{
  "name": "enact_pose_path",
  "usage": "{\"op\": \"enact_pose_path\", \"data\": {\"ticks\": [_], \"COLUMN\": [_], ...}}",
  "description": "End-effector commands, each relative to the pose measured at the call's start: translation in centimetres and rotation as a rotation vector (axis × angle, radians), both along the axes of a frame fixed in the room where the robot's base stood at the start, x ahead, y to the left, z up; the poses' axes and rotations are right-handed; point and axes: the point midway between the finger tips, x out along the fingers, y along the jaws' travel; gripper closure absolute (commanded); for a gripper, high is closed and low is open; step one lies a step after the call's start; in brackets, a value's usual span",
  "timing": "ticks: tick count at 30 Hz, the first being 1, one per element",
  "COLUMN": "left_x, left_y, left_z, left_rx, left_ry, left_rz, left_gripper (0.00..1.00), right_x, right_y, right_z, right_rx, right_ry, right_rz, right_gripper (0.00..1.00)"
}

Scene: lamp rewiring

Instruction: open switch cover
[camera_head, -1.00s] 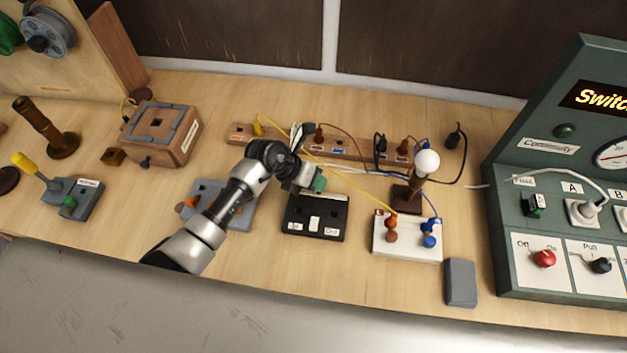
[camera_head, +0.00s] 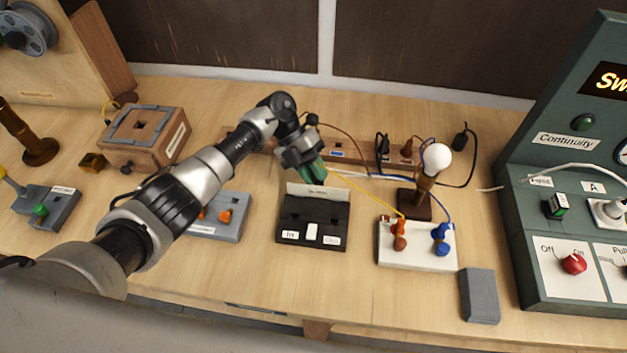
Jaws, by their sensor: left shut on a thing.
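The black switch box (camera_head: 312,219) sits in the middle of the table, with white labels along its near edge. Its cover (camera_head: 320,192) shows as a pale, raised flap at the box's far edge. My left gripper (camera_head: 313,172), with green fingertips, reaches in from the left over that far edge. It is shut on the cover's upper edge; the fingers hide the exact contact. My right gripper is not in view.
A white terminal block (camera_head: 418,255) with orange and blue plugs stands right of the box, near a lamp with a white bulb (camera_head: 436,157). A grey block (camera_head: 479,296) lies front right. A grey tray (camera_head: 228,230) is left. A yellow wire (camera_head: 362,189) passes behind my gripper.

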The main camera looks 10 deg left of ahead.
Motion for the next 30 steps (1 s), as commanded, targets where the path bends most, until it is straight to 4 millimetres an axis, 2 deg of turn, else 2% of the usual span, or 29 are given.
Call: {"op": "enact_pose_path", "data": {"ticks": [4, 19, 20, 24, 30], "left_x": [0.09, 0.05, 0.05, 0.09, 0.13], "left_y": [0.01, -0.02, -0.02, -0.02, -0.03], "left_z": [-0.49, -0.46, -0.46, -0.38, -0.30], "left_rx": [0.003, 0.003, 0.003, 0.002, 0.001], "left_ry": [0.034, 0.051, 0.051, 0.049, 0.048], "left_rz": [0.000, -0.001, -0.001, -0.001, -0.001], "left_gripper": [1.00, 1.00, 0.73, 0.52, 0.52], "right_x": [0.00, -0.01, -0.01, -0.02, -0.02], "right_y": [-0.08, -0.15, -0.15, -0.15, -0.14], "right_z": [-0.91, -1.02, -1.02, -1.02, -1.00], "right_rx": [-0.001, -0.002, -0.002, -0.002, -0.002], "right_ry": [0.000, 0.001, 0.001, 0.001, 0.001], "right_rz": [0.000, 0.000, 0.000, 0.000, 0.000], "right_gripper": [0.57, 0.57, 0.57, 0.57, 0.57]}}
